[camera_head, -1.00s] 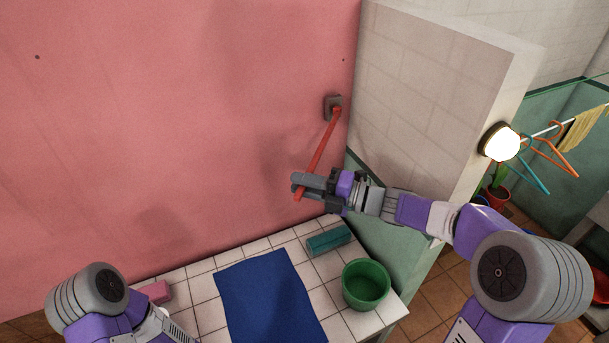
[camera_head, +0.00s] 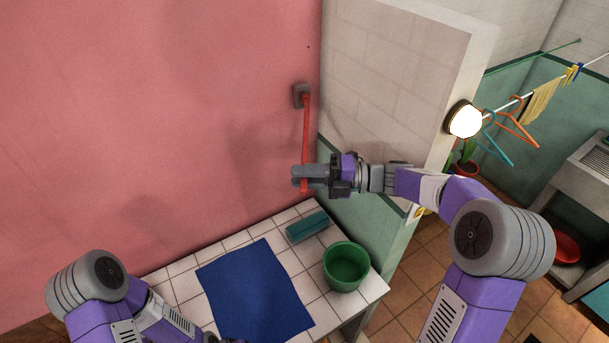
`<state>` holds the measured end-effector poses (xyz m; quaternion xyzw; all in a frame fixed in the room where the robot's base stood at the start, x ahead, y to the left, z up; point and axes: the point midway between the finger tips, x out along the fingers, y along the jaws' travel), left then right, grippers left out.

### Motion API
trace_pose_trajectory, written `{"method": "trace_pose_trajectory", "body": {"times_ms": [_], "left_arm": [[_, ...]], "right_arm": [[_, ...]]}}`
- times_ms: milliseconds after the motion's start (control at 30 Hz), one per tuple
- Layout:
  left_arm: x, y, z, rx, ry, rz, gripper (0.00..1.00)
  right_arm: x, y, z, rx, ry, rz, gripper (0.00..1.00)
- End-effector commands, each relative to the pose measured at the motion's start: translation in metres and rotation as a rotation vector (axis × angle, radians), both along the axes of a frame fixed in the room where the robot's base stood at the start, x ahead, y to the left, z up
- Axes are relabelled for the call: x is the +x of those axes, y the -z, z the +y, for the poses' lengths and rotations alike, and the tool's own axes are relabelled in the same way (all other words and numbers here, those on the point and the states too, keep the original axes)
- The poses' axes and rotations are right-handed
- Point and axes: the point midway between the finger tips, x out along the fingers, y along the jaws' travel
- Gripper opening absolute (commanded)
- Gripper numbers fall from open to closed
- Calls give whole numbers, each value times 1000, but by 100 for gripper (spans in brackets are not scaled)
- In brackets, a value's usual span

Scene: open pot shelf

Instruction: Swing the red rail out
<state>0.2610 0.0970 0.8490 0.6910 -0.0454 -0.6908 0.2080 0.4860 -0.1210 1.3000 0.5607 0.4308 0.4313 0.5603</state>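The red rail (camera_head: 306,130) hangs from a grey wall mount (camera_head: 302,95) on the pink wall. It slants down from the mount, and its free end shows just below my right gripper. My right gripper (camera_head: 304,176) reaches in from the right and is shut on the rail near that free end. Its fingers hide a short stretch of the rail. My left arm comes in at the lower left. Only a dark bit of my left gripper (camera_head: 226,340) shows at the bottom edge, so its fingers cannot be made out.
A white tiled table below carries a blue mat (camera_head: 255,290), a teal roll (camera_head: 307,227) and a green bucket (camera_head: 346,266). A tiled partition (camera_head: 390,75) with a lit lamp (camera_head: 464,119) stands close to my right arm. Hangers and a sink are beyond it.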

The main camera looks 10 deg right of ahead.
Motion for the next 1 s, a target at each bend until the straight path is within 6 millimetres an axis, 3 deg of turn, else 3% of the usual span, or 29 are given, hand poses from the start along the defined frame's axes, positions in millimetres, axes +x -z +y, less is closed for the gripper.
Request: {"method": "trace_pose_trajectory", "body": {"times_ms": [33, 100, 433, 800, 1000], "left_arm": [[0, 0, 0, 0, 0, 0, 0], [0, 0, 0, 0, 0, 0, 0], [0, 1, 0, 0, 0, 0, 0], [0, 10, 0, 0, 0, 0, 0], [0, 11, 0, 0, 0, 0, 0]], "right_arm": [[0, -1, 0, 1, 0, -1, 32], [0, -1, 0, 0, 0, -1, 43], [-1, 0, -3, 0, 1, -1, 43], [-15, 1, -58, -1, 2, -2, 43], [-19, 0, -72, 0, 0, -1, 43]]}}
